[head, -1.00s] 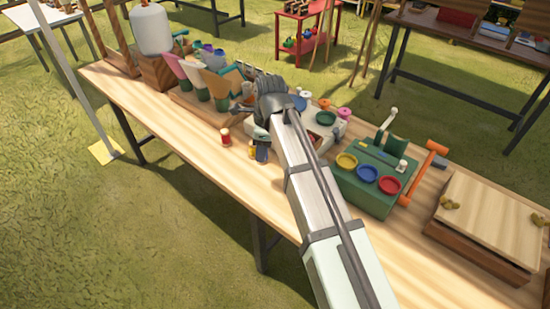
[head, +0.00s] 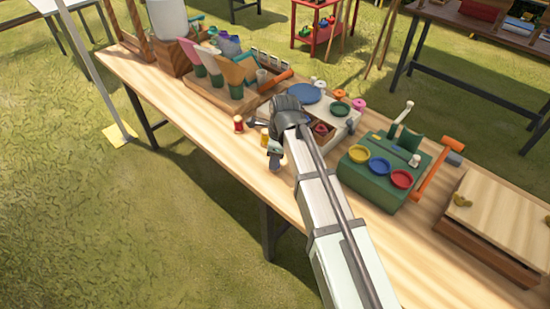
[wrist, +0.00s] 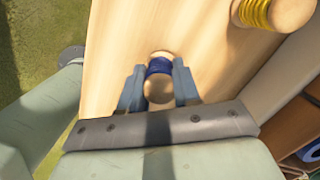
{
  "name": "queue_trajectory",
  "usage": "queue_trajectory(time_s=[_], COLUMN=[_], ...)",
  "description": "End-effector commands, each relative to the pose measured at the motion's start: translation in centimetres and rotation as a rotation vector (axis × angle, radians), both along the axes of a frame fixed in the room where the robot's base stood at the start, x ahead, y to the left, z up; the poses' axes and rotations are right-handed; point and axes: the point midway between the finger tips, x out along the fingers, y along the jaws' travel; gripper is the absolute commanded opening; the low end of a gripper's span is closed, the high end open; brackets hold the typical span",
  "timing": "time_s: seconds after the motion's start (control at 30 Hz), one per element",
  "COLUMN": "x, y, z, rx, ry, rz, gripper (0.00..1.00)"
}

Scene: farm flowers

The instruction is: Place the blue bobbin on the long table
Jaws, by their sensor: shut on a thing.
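The blue bobbin (wrist: 159,66) has pale wooden ends and a blue thread band. In the wrist view it sits between the two fingers of my gripper (wrist: 159,88), which is shut on it. In the head view my gripper (head: 274,158) is low at the front edge of the long table (head: 190,115), with the bobbin mostly hidden there. Whether the bobbin touches the tabletop cannot be told. A yellow bobbin (wrist: 258,13) stands close by at upper right in the wrist view, and it also shows in the head view (head: 264,136). A red bobbin (head: 238,124) stands farther left.
A white box (head: 340,122) with coloured lids stands right behind my gripper. A green box (head: 385,172) with three coloured dishes and an orange-handled tool (head: 437,168) are to the right. Paper cones (head: 212,68) stand behind left. Bare wood lies along the front left.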

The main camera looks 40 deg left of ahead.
Motion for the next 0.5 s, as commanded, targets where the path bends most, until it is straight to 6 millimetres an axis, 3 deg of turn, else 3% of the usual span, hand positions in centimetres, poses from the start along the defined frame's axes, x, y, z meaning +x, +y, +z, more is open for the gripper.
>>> queue_trajectory(time_s=[0.23,0.27,0.5], x=[-0.01,0.00,0.00], y=[0.00,0.00,0.00], z=[-0.35,-0.31,-0.29], rx=[-0.001,0.000,-0.001], ry=[0.001,0.000,0.001], rz=[0.000,0.000,0.000], gripper=[0.03,0.35,0.57])
